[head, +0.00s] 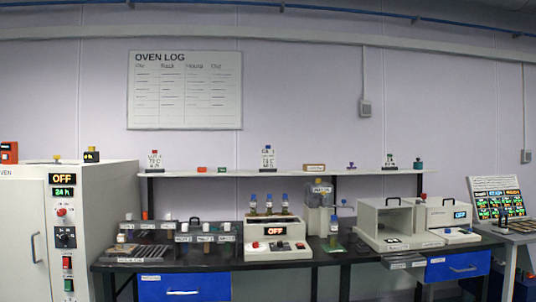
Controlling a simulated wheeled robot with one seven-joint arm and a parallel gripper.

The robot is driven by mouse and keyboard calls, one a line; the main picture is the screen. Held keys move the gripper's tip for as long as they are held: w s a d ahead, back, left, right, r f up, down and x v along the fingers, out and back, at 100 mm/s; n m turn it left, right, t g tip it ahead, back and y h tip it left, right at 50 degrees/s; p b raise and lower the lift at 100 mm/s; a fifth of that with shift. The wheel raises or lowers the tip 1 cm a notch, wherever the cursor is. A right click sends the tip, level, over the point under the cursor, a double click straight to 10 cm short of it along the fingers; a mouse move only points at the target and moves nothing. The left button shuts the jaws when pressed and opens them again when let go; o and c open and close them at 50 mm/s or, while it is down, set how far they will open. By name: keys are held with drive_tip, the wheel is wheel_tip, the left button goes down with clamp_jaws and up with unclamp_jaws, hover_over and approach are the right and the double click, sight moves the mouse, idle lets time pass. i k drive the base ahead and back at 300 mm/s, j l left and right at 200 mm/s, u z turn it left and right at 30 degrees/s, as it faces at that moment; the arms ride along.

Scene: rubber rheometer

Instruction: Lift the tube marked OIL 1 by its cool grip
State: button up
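Several tubes show in the head view, but none of their labels is legible, so I cannot tell which is OIL 1. Another blue-capped tube (334,228) stands to the right, beside a grey-green unit (317,221). A cool grip cannot be made out on any tube at this size. My gripper is not in view.
A dark bench (215,262) carries the units above blue drawers. White-capped containers (205,239) stand left of the block. A white oven (110,220) is at far left, an open-fronted box (387,224) at right. A shelf (220,174) with bottles runs behind.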

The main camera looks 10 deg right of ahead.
sight(253, 204)
drive_tip(key=i+j, duration=0.1)
drive_tip(key=i, duration=0.75)
drive_tip(key=l, duration=0.5)
drive_tip(key=k+j+z, duration=0.1)
drive_tip(key=j, duration=0.15)
drive_tip(key=k+j+z, duration=0.1)
drive_tip(key=k+j, duration=0.05)
drive_tip(key=j, duration=0.05)
